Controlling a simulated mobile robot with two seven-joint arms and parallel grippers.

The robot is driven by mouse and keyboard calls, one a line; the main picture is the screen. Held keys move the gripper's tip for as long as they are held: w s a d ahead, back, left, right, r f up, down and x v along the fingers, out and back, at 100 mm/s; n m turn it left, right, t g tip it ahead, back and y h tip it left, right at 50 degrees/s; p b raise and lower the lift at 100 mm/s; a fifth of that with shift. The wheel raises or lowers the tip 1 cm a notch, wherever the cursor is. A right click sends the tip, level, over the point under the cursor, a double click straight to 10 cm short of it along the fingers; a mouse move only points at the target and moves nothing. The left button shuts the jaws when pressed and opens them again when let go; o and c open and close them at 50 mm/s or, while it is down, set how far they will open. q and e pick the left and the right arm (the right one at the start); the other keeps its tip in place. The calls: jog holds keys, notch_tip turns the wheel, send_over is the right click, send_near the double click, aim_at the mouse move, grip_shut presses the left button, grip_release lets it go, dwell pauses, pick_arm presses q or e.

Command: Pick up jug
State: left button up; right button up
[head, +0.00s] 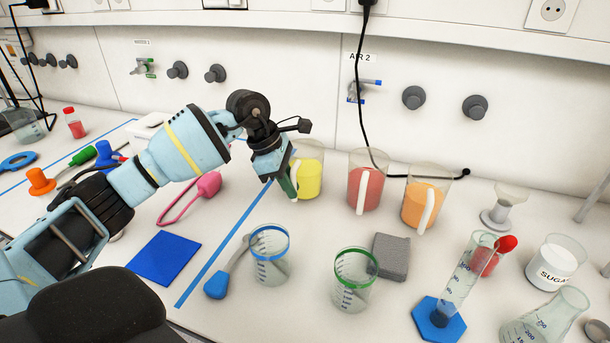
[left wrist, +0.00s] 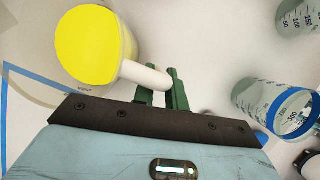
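Three jugs stand in a row at the back of the bench in the head view: a yellow-filled jug (head: 309,176), a red-filled jug (head: 367,186) and an orange-filled jug (head: 424,203). Each has a white handle. My left gripper (head: 292,192) is at the handle side of the yellow jug. In the left wrist view, the yellow jug (left wrist: 96,46) shows from above, and its white handle (left wrist: 146,76) reaches to the green fingers of my left gripper (left wrist: 162,88). The fingers are a little apart at the handle's outer end. Whether they press on it cannot be seen. My right gripper is not in view.
A blue-rimmed beaker (head: 270,262) and a green-rimmed beaker (head: 352,285) stand in front. A grey block (head: 390,256) lies behind the green-rimmed one. A measuring cylinder (head: 466,272) stands to the right. A black cable (head: 361,90) hangs behind the jugs.

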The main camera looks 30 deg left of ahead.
pick_arm(q)
grip_shut()
jog(key=shift+r, duration=0.1)
jog(key=shift+r, duration=0.2)
notch_tip(320, 180, up, 10)
jog(key=shift+f, duration=0.2)
jog(key=shift+o, duration=0.6)
grip_release()
grip_shut()
